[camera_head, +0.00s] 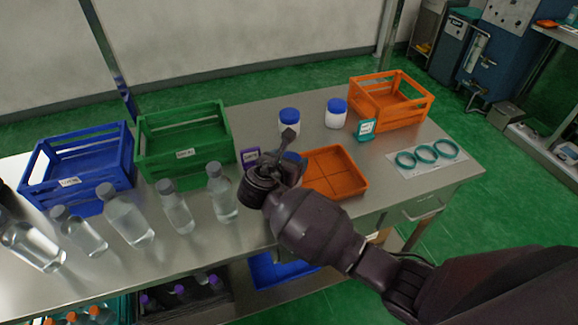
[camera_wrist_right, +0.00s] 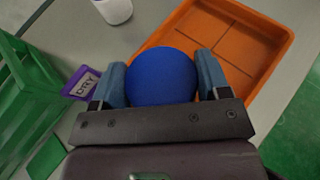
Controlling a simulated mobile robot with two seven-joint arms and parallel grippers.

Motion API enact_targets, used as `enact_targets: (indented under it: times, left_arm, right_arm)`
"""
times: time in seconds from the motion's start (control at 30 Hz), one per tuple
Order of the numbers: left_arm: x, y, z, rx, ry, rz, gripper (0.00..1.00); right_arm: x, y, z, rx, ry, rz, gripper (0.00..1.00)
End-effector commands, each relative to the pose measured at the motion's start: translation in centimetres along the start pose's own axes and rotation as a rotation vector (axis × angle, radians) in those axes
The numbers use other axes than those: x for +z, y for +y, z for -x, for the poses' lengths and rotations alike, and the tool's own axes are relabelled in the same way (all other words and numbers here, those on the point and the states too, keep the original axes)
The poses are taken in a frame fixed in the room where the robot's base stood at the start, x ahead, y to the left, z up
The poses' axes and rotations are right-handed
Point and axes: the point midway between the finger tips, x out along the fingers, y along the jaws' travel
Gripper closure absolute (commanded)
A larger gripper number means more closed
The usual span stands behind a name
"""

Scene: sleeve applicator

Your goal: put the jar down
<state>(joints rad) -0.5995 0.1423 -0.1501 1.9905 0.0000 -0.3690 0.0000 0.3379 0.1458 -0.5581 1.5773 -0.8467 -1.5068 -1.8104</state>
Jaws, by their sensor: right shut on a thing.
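My right gripper (camera_head: 290,162) is above the steel table, at the left edge of the shallow orange tray (camera_head: 352,188). In the right wrist view its two fingers (camera_wrist_right: 161,88) are shut on a jar, one on each side of the blue lid (camera_wrist_right: 160,70). In the head view the gripper hides most of the jar. Its body is hidden under the lid, so I cannot tell whether it touches the table. Two white jars with blue lids stand behind, one at the left (camera_head: 289,122) and one at the right (camera_head: 336,114). My left gripper is out of view.
A purple "DRY" sign (camera_wrist_right: 82,83) stands left of the held jar, beside the green crate (camera_wrist_right: 20,90). Clear bottles (camera_head: 222,195) stand at the left. A teal sign (camera_head: 366,130), an orange crate (camera_head: 354,97) and teal rings (camera_head: 425,154) are at the right.

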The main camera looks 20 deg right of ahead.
Motion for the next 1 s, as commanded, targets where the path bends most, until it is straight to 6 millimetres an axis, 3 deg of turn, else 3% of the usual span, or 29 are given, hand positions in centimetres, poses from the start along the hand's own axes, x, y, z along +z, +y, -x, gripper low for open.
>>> enact_targets:
  times: [0.13, 0.5, 0.53, 0.7, 1.0]
  left_arm:
    - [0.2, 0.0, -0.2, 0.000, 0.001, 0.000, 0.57]
    - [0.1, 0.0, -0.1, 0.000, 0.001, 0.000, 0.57]
    - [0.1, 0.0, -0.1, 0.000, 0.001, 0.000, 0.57]
    - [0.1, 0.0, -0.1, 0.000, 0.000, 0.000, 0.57]
    - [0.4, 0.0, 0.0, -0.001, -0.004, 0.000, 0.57]
  right_arm:
    - [-1.7, 0.0, -0.7, 0.000, 0.000, 0.001, 0.61]
    - [-1.9, 0.0, -0.8, 0.001, 0.000, 0.000, 0.61]
    - [-2.0, 0.0, -0.8, 0.001, 0.000, 0.001, 0.29]
    - [-2.0, 0.0, -0.8, 0.001, 0.000, 0.000, 0.05]
    - [-1.8, 0.0, -0.8, 0.001, 0.000, 0.000, 0.05]
